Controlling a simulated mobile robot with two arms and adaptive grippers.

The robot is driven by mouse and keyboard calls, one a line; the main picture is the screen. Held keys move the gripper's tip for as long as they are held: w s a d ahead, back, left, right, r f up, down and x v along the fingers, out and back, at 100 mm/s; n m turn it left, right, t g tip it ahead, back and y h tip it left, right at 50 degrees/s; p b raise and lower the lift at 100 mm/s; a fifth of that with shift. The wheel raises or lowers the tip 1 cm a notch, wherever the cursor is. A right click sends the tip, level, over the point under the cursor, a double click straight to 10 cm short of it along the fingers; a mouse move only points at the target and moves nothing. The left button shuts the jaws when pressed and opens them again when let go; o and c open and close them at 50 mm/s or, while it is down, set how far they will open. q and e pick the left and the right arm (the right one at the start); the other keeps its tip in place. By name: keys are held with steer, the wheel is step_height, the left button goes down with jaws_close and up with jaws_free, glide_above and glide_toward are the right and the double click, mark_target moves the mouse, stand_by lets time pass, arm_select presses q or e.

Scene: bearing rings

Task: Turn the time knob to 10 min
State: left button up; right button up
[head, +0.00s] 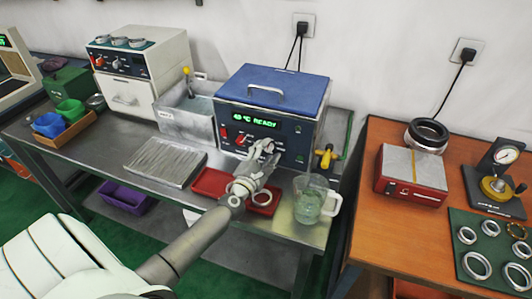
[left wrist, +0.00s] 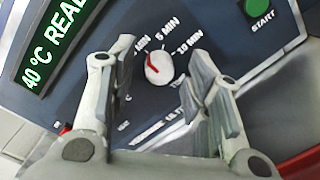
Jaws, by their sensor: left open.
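The time knob (left wrist: 158,68) is a small round white knob with a red pointer mark on the dark front panel, in the left wrist view. Labels around it include "5 MIN" and "10 MIN"; the red mark is not lined up with "10 MIN". My left gripper (left wrist: 167,92) is open, its two fingers to either side of the knob, with gaps visible. In the head view my left gripper (head: 264,150) is in front of the blue-lidded machine (head: 272,87) and hides the knob. My right gripper is not in view.
The machine's display (head: 255,120) reads "40 °C READY". A green START button (left wrist: 257,20) is near the knob. A red tray (head: 211,182) lies below my gripper, with a glass beaker (head: 309,203) to its right. A grey ribbed plate (head: 165,162) lies left.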

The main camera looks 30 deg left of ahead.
arm_select(q)
jaws_close()
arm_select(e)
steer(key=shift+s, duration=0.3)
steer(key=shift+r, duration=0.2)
arm_select(q)
steer(key=m+p, duration=0.1)
steer(key=m, duration=0.1)
steer(key=m+p, duration=0.2)
steer(key=shift+r+m, duration=0.2)
steer(key=shift+m, duration=0.1)
steer(key=m+p, duration=0.3)
steer(key=m, duration=0.1)
steer(key=shift+g, duration=0.4)
steer(key=m+p, duration=0.2)
steer(key=m, duration=0.3)
steer(key=shift+d+f+m+p, duration=0.1)
steer(key=shift+m+p, duration=0.2)
steer(key=shift+f+m+y+p, duration=0.1)
steer(key=shift+m+y+p, duration=0.45)
steer(key=shift+m, duration=1.15)
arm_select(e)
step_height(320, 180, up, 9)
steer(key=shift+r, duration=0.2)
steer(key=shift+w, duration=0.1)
